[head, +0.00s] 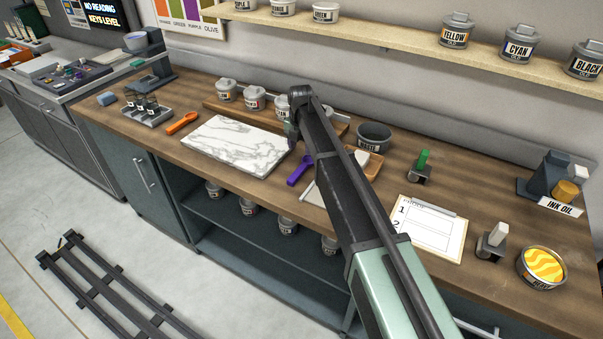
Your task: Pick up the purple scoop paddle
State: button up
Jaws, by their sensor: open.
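The purple scoop paddle (300,170) lies on the wooden worktop, just right of the white marble slab (237,146). Its long axis runs from lower left to upper right, and its upper end is close beside my arm. My gripper (291,142) hangs at the end of my arm over the right end of the slab, behind and above the scoop paddle. It is open and looks empty. My arm partly covers it, and its fingertips are small and hard to make out.
An orange scoop paddle (182,123) lies left of the slab. Lidded ink tins (255,98) stand behind it. A grey waste tub (374,136) is right of my arm, with a label card (430,228) nearer.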

aim_at(302, 167)
jog(key=f+b, duration=0.3)
jog(key=f, duration=0.1)
jog(key=f+b, duration=0.4)
jog(key=f, duration=0.1)
jog(key=shift+s+d+f, duration=0.1)
jog(key=shift+s+d, duration=0.05)
jog(key=shift+d, duration=0.05)
jog(key=shift+r, duration=0.25)
grip_shut()
